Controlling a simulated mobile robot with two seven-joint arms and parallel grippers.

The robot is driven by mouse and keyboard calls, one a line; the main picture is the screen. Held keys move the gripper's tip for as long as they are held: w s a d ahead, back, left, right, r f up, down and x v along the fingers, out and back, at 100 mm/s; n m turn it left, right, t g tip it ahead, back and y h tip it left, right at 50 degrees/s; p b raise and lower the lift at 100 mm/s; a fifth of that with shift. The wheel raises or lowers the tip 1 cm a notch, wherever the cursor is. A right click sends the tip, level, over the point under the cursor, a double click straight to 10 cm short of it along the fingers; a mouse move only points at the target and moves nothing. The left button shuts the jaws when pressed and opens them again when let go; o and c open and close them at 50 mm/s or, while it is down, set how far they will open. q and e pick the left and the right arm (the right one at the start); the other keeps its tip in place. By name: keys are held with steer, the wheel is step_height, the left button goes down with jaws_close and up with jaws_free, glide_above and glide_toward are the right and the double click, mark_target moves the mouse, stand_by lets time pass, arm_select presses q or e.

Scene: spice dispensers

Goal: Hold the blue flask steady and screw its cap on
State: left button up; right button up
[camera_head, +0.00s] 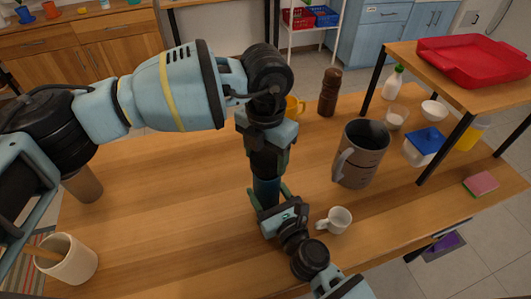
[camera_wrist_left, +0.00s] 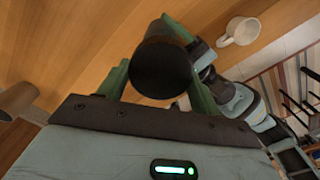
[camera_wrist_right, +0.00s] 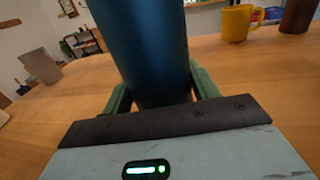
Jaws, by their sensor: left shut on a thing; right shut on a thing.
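The blue flask (camera_head: 266,188) stands upright above or on the wooden table near its middle; only a short band of it shows in the head view. In the right wrist view the blue body (camera_wrist_right: 152,45) rises between the green fingers of my right gripper (camera_wrist_right: 160,92), which is shut on it low down. My left gripper (camera_head: 268,158) comes down from above over the flask's top. In the left wrist view its green fingers are shut around the round black cap (camera_wrist_left: 162,66). The cap hides the flask below, so I cannot tell how far it is seated.
A white mug (camera_head: 335,220) sits close to the right gripper. A large grey mug (camera_head: 362,160), a yellow mug (camera_head: 294,106) and a brown grinder (camera_head: 329,92) stand to the right and behind. A cream crock (camera_head: 66,262) stands at left. The table's left-centre (camera_head: 160,190) is clear.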

arm_select(q)
steer(key=shift+f, duration=0.55)
